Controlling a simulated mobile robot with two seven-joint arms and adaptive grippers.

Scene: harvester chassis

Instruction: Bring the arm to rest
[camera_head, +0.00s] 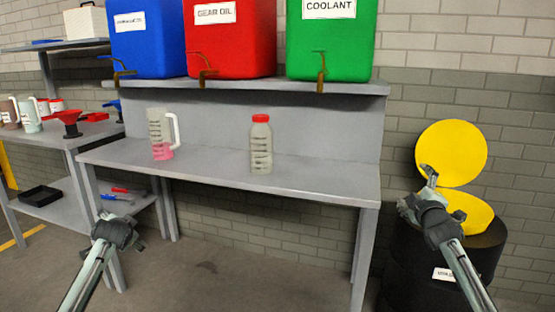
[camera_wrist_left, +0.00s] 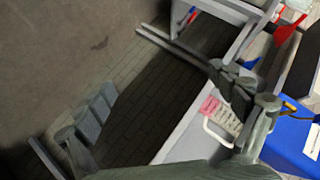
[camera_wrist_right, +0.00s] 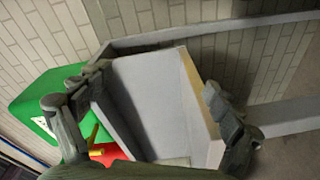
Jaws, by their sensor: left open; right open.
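My right gripper (camera_head: 428,190) is raised at the right, in front of the black drum with the yellow lid. It is open and empty; its spread fingers show in the right wrist view (camera_wrist_right: 150,105). My left gripper (camera_head: 120,225) is low at the left, in front of the grey bench. It is open and empty, with its fingers wide apart in the left wrist view (camera_wrist_left: 160,110). Neither gripper touches anything that I can see.
A grey bench (camera_head: 310,185) holds a clear jug (camera_head: 157,125) with pink liquid and a red-capped bottle (camera_head: 261,148). Blue (camera_head: 148,50), red (camera_head: 232,50) and green (camera_head: 330,48) containers stand on its shelf. The black drum (camera_head: 400,280) with its yellow lid (camera_head: 450,150) is at right.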

